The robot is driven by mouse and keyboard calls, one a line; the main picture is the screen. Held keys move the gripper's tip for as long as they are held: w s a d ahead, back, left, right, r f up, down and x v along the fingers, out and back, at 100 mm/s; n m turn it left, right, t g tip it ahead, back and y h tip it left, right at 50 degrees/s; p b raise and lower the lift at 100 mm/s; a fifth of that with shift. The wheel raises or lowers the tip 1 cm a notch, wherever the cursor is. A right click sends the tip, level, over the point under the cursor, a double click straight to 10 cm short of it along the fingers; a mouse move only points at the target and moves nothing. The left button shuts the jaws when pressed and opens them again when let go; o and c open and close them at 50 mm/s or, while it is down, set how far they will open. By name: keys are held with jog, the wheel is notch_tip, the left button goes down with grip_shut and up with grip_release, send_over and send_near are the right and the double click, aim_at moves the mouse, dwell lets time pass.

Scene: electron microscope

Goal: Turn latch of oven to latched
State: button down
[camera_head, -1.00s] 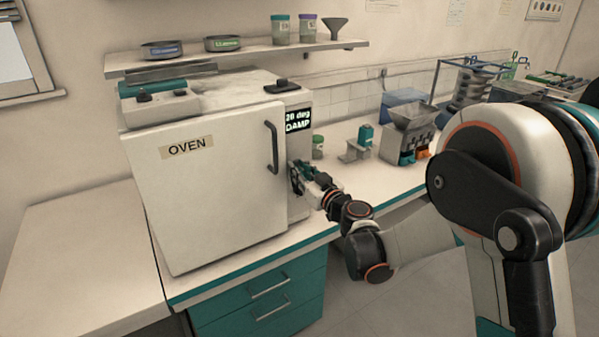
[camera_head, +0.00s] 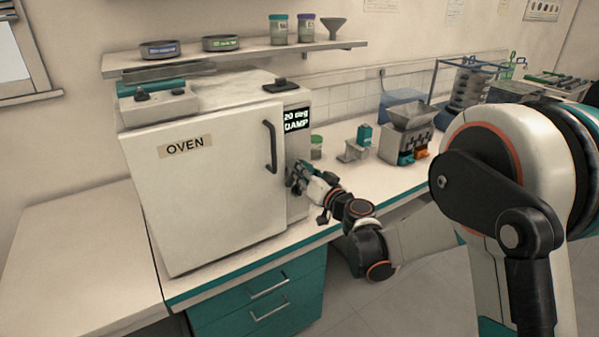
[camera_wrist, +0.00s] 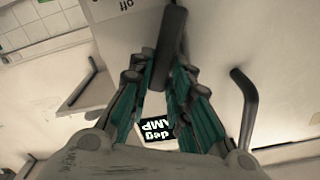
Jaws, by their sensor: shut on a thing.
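The white oven (camera_head: 205,205) stands on the bench with its door closed. Its latch, a dark bar (camera_wrist: 173,35) on the front panel, shows in the wrist view, running nearly up and down the picture. My gripper (camera_head: 298,177) is at the panel right of the door, below the display. In the wrist view my gripper (camera_wrist: 166,72) has its teal-sided fingers on both sides of the latch's near end, shut on it. In the head view the gripper mostly hides the latch, so its angle cannot be told there.
The oven's door handle (camera_head: 270,146) is left of my gripper; it also shows in the wrist view (camera_wrist: 245,105). The lit display (camera_head: 296,120) is above. A small jar (camera_head: 316,147) and a grey hopper device (camera_head: 408,130) stand to the right on the bench.

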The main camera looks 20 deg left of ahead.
jog(key=m, duration=0.4)
jog(key=f+m+b, duration=0.1)
jog(key=m, duration=0.3)
jog(key=w+d+f+m, duration=0.1)
jog(key=m, duration=0.3)
jog(key=shift+m, duration=0.3)
dwell(0.4)
jog(key=c, duration=1.5)
grip_release()
jog(key=v, duration=1.2)
jog(key=shift+a, duration=0.1)
